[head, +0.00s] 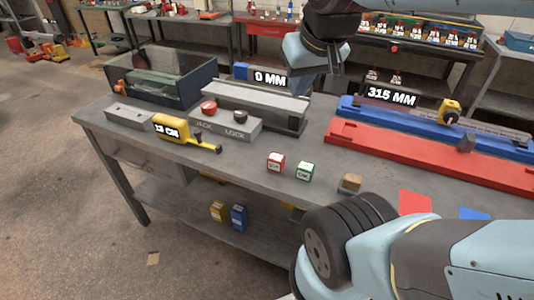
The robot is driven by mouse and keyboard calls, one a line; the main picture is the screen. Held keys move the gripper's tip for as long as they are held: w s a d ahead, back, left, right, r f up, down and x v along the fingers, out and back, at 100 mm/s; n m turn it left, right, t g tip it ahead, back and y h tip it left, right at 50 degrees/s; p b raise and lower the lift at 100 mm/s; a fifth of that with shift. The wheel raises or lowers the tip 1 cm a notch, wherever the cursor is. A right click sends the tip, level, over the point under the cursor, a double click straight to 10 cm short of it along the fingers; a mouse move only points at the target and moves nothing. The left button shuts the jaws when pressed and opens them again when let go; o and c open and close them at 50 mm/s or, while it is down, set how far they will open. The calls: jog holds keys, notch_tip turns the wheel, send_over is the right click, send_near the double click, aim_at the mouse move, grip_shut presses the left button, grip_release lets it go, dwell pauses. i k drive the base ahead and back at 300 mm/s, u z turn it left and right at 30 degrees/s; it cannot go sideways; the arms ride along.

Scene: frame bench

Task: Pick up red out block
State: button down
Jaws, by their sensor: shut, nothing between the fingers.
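A small red and white block (275,163) with a dark label stands near the front edge of the grey bench. Its lettering is too small to read surely, but it is the red one of a pair. A green and white block (305,171) stands just to its right. My gripper (334,71) hangs above the back of the bench, up and to the right of the red block and well apart from it. It is shut and empty. Its fingertips show only small and dark.
A wood-topped block (350,183) sits to the right. Red (430,155) and blue (490,142) rails fill the right side. Bench around the red block is clear.

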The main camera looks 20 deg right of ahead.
aim_at(275, 161)
jog(key=u, duration=0.05)
jog(key=k, duration=1.65)
jog(key=u, duration=0.85)
jog(key=i, duration=0.9)
jog(key=z, duration=0.15)
